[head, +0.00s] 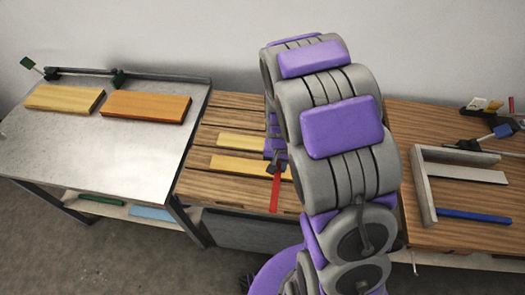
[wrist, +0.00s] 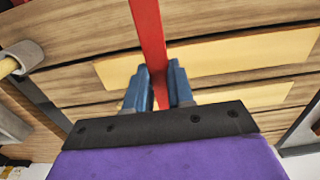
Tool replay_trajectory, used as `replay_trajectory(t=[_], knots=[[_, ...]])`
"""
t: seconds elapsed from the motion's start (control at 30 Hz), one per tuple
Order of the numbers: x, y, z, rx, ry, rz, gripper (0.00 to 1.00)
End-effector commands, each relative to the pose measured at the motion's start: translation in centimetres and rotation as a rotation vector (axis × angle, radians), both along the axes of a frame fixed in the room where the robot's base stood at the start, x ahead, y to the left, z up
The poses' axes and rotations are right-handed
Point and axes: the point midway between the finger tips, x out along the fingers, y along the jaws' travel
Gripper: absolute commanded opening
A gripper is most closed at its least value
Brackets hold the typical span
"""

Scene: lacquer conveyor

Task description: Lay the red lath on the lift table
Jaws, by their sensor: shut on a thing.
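The red lath (head: 275,196) is a narrow straight strip over the front part of the slatted wooden table (head: 205,150). It points toward that table's front edge. My gripper (head: 277,164) is shut on the lath near its far end, with my arm bent above it. In the wrist view the lath (wrist: 149,35) runs up from between the blue fingers of my gripper (wrist: 160,85). The lath lies across above the slats; whether it touches them I cannot tell. No label shows which surface is the lift table.
Pale yellow laths (head: 236,164) lie on the slatted table, also in the wrist view (wrist: 205,57). Left, a metal-topped table (head: 90,155) carries a yellow board (head: 64,98) and an orange board (head: 146,106). Right, a wooden bench holds a grey frame (head: 424,185) and a blue strip (head: 474,215).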

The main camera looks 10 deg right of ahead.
Motion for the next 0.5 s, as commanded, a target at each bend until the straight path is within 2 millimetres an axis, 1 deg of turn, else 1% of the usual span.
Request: replay_trajectory(t=[0.03, 0.2, 0.33, 0.5], knots=[[1.2, 0.2, -0.2, -0.002, -0.002, 0.003, 0.00], [4.5, 1.2, -0.5, -0.001, -0.004, 0.002, 0.00], [6.9, 1.8, -0.7, -0.001, -0.006, 0.003, 0.00], [9.3, 2.5, -0.9, -0.001, -0.006, 0.003, 0.00]])
